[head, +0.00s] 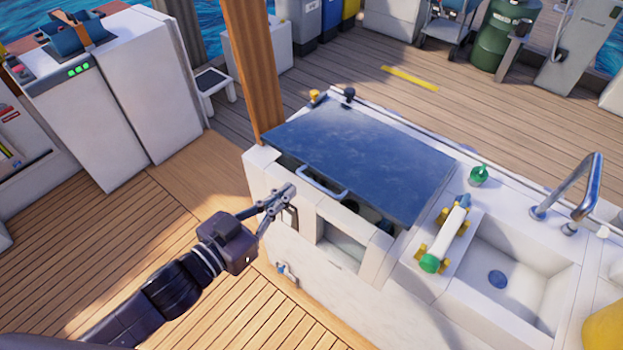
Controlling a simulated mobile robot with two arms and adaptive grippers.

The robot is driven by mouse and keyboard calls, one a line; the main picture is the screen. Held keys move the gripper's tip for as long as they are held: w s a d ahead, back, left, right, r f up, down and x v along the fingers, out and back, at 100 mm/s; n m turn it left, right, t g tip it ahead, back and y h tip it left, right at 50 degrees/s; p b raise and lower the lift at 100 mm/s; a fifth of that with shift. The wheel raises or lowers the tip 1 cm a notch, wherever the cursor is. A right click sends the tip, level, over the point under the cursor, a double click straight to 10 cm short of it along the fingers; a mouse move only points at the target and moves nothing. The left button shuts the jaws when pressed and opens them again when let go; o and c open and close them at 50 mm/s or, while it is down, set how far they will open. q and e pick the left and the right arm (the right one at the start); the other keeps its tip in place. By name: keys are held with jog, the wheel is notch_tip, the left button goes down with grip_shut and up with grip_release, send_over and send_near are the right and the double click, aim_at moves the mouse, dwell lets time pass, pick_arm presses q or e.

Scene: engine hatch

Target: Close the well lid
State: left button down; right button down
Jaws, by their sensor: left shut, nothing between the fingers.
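The well lid (365,155) is a dark blue panel over the left part of the white counter unit. A light metal handle (321,184) sits at its front edge. The front edge stands a little above the counter, and a dark gap with some parts inside shows below it. My left gripper (285,197) is shut and empty, in front of the unit, just left of and below the handle. It looks apart from the lid, though the exact distance is hard to tell. My right gripper is not in view.
A sink (502,285) with a tap (583,190) is at the right. A white cylinder with green and yellow ends (447,237) lies between lid and sink, near a green bottle (479,175). A wooden post (252,70) rises at the lid's left corner.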

pick_arm(q)
jog(key=p, duration=0.2)
send_over(312, 181)
jog(key=d, duration=0.1)
jog(key=shift+s+f, duration=0.1)
jog(key=shift+s, duration=0.2)
jog(key=f, duration=0.2)
jog(key=s+f, duration=0.1)
jog(key=shift+s+a+f, duration=0.1)
jog(key=shift+a+f, duration=0.05)
jog(key=shift+a, duration=0.25)
jog(key=shift+s+a+f, duration=0.1)
jog(key=shift+s+f, duration=0.05)
jog(key=shift+f, duration=0.15)
